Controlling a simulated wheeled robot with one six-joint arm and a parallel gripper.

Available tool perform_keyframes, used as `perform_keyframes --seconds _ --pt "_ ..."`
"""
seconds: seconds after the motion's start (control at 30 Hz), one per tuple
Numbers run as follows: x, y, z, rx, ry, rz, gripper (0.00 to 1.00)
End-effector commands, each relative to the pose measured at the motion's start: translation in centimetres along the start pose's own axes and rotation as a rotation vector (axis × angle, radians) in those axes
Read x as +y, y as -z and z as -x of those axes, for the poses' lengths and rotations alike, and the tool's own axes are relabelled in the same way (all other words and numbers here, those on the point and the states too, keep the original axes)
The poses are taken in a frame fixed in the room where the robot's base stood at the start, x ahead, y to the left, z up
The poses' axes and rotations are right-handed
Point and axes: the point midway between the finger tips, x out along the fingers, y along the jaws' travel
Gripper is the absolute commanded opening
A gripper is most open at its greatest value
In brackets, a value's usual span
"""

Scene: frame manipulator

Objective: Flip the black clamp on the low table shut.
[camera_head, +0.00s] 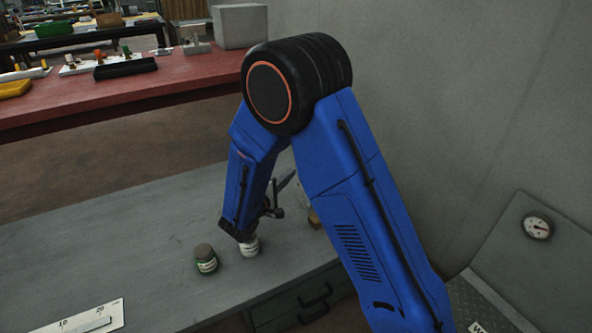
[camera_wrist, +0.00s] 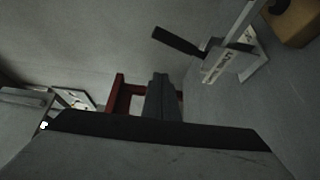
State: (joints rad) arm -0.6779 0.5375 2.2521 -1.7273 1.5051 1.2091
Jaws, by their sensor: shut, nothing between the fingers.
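The clamp shows in the wrist view at upper right. Its black handle (camera_wrist: 178,41) sticks out to the left and is tilted. It joins a pale metal frame beside a white labelled block (camera_wrist: 228,62). My gripper (camera_wrist: 162,97) is in the middle of the wrist view, shut and empty. It is left of and below the clamp in the picture, apart from the handle. In the head view my blue arm reaches down to the low grey table (camera_head: 120,245). I cannot clearly make out the clamp or fingertips there, as the arm covers that spot.
A dark green jar (camera_head: 206,259) and a white-labelled jar (camera_head: 249,246) stand on the low table close to my arm. A brown block (camera_wrist: 296,22) lies behind the clamp. A scale plate (camera_head: 95,318) lies at front left. A wall (camera_head: 440,110) rises at right.

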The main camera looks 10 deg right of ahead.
Motion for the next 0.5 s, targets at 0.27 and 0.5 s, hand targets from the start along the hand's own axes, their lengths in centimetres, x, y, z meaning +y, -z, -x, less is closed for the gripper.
perform_keyframes --seconds 0.27,0.5 --pt "-0.5 0.2 3.3 0.001 -0.001 -0.001 0.00" --pt "-0.6 0.1 3.9 0.000 -0.001 -0.002 0.00"
